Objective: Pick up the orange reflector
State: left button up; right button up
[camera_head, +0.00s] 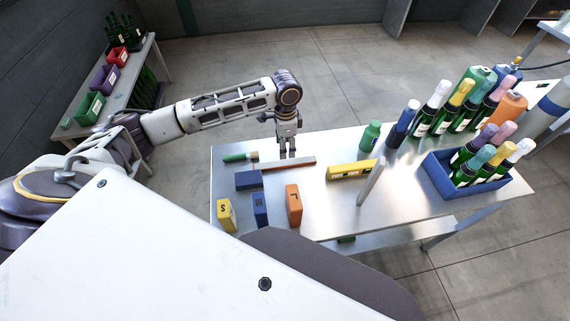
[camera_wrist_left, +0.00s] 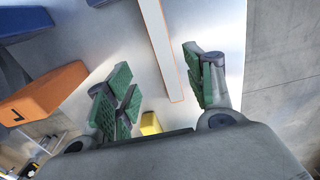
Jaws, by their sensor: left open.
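The orange reflector (camera_head: 301,162) is a long thin bar lying flat on the metal table, with an orange-red edge. In the left wrist view the reflector (camera_wrist_left: 163,45) shows a pale, shiny face with orange edges, running down between my fingers. My left gripper (camera_head: 287,155) points down over the reflector and partly covers it in the head view. In the left wrist view the gripper (camera_wrist_left: 158,84) is open and empty, with a green-padded finger on each side of the bar. I cannot tell its exact height above the bar. My right gripper is not in view.
Near the bar are a blue block (camera_head: 248,180), an orange box (camera_head: 293,205), a yellow box (camera_head: 226,215), a long yellow box (camera_head: 351,170) and a green-handled tool (camera_head: 238,157). Bottles and a blue crate (camera_head: 438,177) fill the table's right end. A post (camera_head: 371,182) stands near the front.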

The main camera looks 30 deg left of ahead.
pick_arm(q)
send_over(285, 163)
jog(key=shift+d+f, duration=0.1)
jog(key=shift+f, duration=2)
jog(key=shift+f, duration=0.1)
jog(key=shift+w+f, duration=0.1)
jog(key=shift+f, duration=2.4)
jog(key=shift+c, duration=0.4)
jog(key=c, duration=1.1)
jog(key=shift+o, duration=0.2)
jog(key=shift+r, duration=0.1)
